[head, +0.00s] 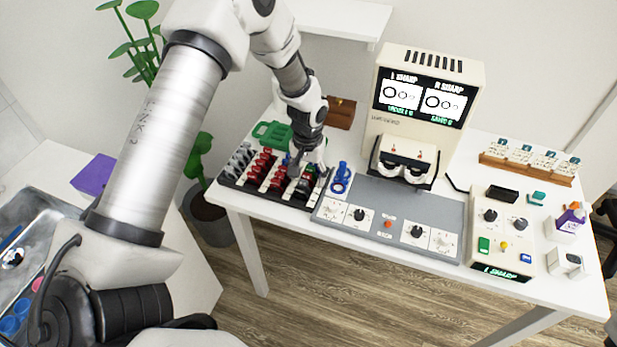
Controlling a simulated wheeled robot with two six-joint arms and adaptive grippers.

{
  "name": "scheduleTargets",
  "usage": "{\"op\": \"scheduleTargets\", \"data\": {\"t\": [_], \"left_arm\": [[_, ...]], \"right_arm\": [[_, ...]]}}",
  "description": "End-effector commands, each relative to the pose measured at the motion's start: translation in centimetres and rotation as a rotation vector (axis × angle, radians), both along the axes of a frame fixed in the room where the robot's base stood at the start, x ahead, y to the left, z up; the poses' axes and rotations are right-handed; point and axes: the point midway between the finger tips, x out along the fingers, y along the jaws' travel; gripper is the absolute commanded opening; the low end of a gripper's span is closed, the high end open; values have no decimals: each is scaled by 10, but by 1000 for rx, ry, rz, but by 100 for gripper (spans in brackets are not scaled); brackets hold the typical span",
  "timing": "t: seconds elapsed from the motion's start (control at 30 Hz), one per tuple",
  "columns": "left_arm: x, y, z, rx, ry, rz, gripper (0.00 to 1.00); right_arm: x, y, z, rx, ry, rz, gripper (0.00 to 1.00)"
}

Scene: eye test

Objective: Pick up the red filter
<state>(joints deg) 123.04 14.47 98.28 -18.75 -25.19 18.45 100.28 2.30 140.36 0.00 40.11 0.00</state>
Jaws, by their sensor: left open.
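A black rack (238,186) lies at the left end of the white table and holds rows of small upright pieces. Several red pieces (262,163) stand in its middle rows, and more red shows towards its right end. I cannot tell which of them is the red filter. My left gripper (300,170) points down over the right part of the rack, with its jaws open. It hides some pieces there, and I cannot tell whether its fingertips touch any. No held piece is visible. My right gripper is out of view.
A blue stand (341,178) is close right of the rack, beside a grey panel (375,195) with knobs. A beige eye-test machine (420,95) stands behind. A green case (272,133) and brown box (341,113) are behind the rack. A control box (502,235) is at right.

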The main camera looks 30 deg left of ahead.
Motion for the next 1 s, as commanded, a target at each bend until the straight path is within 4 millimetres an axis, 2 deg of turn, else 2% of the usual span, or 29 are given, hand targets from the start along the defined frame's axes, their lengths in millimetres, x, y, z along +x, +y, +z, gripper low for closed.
{"op": "scheduleTargets", "data": {"t": [0.2, 0.23, 0.37, 0.77, 0.87, 1.0], "left_arm": [[1, 0, -2, -1, -2, -1, 69], [0, 0, -2, -1, -2, -1, 58], [0, 0, -2, -1, -2, -1, 27], [1, 0, 0, -1, -2, -1, 26], [2, 0, 13, -1, -5, -1, 26], [2, 0, 46, 0, -7, -1, 26]], "right_arm": [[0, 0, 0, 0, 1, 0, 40], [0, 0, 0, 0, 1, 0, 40], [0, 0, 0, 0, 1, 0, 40], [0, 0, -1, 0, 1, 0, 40], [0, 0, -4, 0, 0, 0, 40], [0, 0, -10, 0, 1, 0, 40]]}}
